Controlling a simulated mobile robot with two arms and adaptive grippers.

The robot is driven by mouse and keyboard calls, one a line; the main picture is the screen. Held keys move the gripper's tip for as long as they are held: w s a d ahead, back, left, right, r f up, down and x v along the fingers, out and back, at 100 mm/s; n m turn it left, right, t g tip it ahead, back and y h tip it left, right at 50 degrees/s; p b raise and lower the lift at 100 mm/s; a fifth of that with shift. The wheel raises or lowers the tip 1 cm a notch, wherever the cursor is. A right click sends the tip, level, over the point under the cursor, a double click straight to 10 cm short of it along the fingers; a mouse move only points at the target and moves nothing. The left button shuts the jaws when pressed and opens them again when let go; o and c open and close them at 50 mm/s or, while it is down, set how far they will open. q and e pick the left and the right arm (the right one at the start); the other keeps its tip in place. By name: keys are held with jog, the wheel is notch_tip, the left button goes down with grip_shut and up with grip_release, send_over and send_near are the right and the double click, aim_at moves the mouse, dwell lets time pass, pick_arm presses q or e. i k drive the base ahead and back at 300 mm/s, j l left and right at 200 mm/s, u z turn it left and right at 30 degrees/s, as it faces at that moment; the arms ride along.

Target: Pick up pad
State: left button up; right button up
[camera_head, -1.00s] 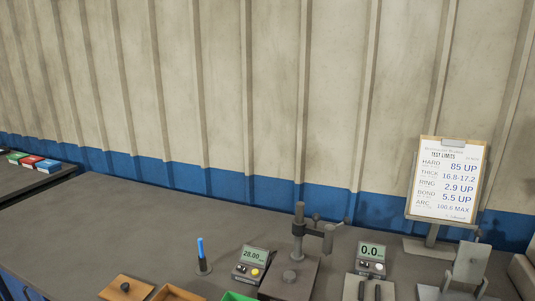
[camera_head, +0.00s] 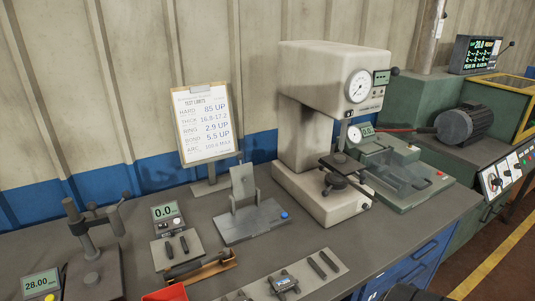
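No piece is clearly identifiable as the pad. Candidates in the head view are small dark bars (camera_head: 184,243) on a grey plate at the bench's left-middle, and dark strips (camera_head: 316,268) on a light plate at the front edge. A brown wooden holder (camera_head: 207,270) with a dark piece in it lies between them.
A large press with a dial (camera_head: 326,110) stands at the bench's back. A test limits clipboard (camera_head: 207,123) stands left of it. A grey fixture (camera_head: 248,205) and a green machine (camera_head: 405,172) flank the press. A red bin (camera_head: 168,294) is at the lower edge.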

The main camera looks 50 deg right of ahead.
aim_at(284, 283)
jog(key=z, duration=1.65)
jog(key=u, duration=2.4)
jog(key=z, duration=2.35)
